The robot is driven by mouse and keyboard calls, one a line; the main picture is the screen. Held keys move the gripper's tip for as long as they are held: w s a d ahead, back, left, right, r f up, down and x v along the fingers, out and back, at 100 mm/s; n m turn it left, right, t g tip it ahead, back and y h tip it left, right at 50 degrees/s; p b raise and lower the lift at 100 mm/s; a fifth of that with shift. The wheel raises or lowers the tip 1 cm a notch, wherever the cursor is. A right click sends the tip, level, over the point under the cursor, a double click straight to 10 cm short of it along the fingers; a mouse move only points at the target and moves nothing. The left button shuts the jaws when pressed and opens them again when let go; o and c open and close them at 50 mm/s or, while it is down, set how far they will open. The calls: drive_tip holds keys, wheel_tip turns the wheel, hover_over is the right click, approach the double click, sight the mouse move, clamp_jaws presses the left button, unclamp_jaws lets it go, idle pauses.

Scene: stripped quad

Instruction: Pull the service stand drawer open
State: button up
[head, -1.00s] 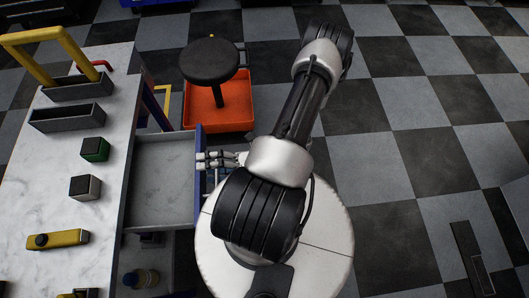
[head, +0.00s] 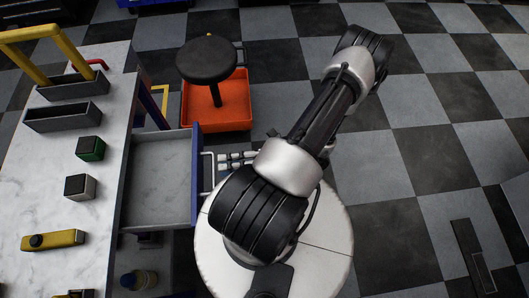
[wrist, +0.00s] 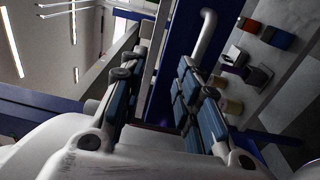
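The service stand drawer (head: 160,177) is pulled out from under the marble top, with its grey interior showing empty. Its blue front (head: 196,175) carries a pale bar handle (head: 209,172), which also shows in the wrist view as a light bar (wrist: 204,38). My gripper (head: 222,160) is just to the right of the handle, with a small gap between its fingertips and the bar in the head view.
The stand's marble top (head: 60,195) bears a green block (head: 90,148), a grey block (head: 80,187), a yellow tool (head: 52,240) and dark trays (head: 63,117). A black stool (head: 206,60) and an orange bin (head: 233,105) stand behind the drawer.

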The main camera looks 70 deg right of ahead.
drive_tip(key=a+f+b+v, duration=0.1)
drive_tip(key=v, duration=0.8)
drive_tip(key=shift+s+d+f+b, duration=0.3)
drive_tip(key=shift+s+f, duration=0.1)
drive_tip(key=shift+s, duration=0.15)
idle(0.6)
drive_tip(key=shift+y, duration=0.3)
